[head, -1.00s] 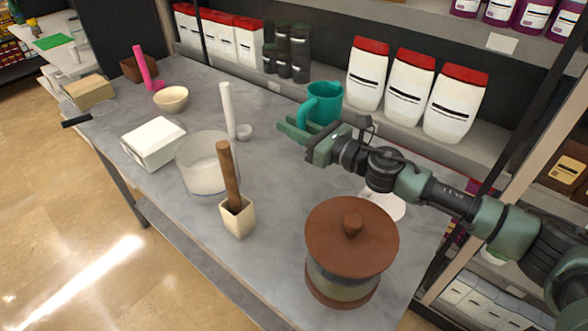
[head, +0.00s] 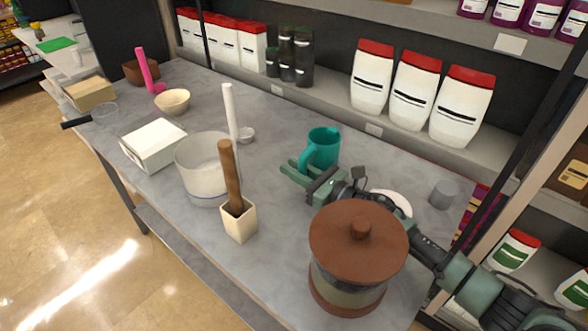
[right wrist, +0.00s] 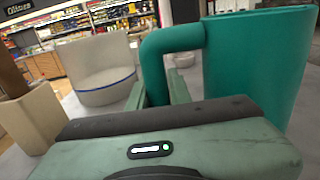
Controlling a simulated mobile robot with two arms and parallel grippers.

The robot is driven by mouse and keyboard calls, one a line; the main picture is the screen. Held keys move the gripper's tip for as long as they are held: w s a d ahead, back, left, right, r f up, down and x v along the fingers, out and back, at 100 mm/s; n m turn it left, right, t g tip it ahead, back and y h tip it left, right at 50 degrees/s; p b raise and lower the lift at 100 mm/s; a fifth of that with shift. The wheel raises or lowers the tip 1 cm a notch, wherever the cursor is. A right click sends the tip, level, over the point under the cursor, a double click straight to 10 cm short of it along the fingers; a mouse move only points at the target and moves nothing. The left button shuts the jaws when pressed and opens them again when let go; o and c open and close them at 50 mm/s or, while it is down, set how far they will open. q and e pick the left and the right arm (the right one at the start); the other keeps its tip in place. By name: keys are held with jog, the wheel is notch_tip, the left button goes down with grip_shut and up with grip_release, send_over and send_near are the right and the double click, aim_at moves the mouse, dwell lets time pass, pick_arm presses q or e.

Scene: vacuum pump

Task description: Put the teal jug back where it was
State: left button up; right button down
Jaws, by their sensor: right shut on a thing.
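The teal jug (head: 322,147) is upright at the right-centre of the grey table in the head view, with its handle towards the left. My right gripper (head: 292,171) is shut on the jug's handle. In the right wrist view the jug (right wrist: 262,62) fills the right side, and its handle passes between the fingers of my right gripper (right wrist: 158,95). The jug appears low, at or close to the table surface; I cannot tell whether it touches. My left gripper is not in view.
A brown-lidded jar (head: 358,255) stands in front of my right arm. A white plate (head: 391,203) and a grey cup (head: 443,194) lie to the right. Bare table (head: 290,122) lies behind the gripper.

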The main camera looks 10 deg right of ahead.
jog(key=shift+r, duration=0.15)
jog(key=c, duration=1.3)
grip_release()
jog(key=b+v, duration=0.2)
jog(key=v, duration=0.8)
jog(key=shift+s+d+b, duration=0.2)
jog(key=shift+s+b, duration=0.05)
jog(key=shift+b, duration=0.1)
jog(key=shift+s+d, duration=0.45)
jog(key=shift+s, duration=0.1)
